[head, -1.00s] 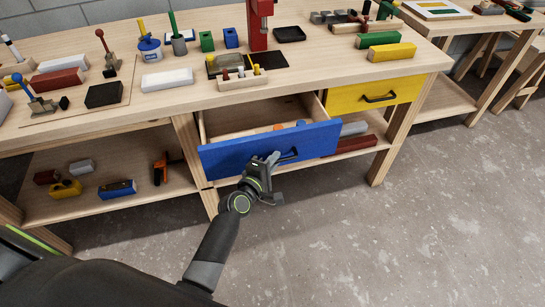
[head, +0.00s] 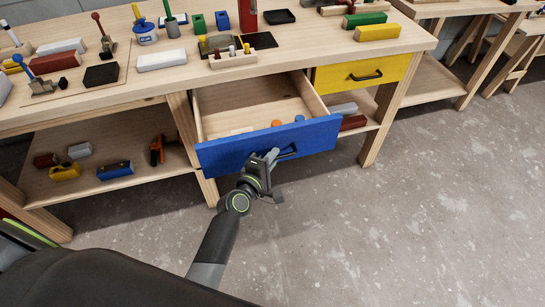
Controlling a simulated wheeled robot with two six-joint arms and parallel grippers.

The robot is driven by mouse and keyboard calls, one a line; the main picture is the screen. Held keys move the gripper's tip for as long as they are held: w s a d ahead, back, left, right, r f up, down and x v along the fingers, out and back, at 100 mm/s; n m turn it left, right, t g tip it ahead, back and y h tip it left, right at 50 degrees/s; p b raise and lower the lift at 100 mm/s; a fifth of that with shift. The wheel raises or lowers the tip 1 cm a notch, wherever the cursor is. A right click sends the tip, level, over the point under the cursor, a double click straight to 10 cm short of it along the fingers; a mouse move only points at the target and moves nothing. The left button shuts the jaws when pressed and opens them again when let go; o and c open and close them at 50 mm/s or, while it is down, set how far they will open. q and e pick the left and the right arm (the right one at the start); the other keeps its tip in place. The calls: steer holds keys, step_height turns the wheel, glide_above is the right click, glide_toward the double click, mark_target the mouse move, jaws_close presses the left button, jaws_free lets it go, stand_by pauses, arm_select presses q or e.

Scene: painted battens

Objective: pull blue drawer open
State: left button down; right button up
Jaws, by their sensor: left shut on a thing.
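My left gripper (head: 275,158) is shut on the drawer's dark handle (head: 290,151) at the right half of the blue front. The jaws partly cover the handle. My right gripper is not in view.
A shut yellow drawer (head: 350,76) sits to the right of the blue one. A lower shelf (head: 120,190) holds several blocks and an orange-and-black clamp (head: 157,150). The grey floor (head: 400,220) in front and to the right is clear.

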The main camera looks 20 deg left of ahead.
arm_select(q)
steer(key=c, duration=1.8)
jaws_free()
steer(key=shift+o, duration=0.2)
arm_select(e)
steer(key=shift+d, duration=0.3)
arm_select(q)
steer(key=shift+s, duration=0.1)
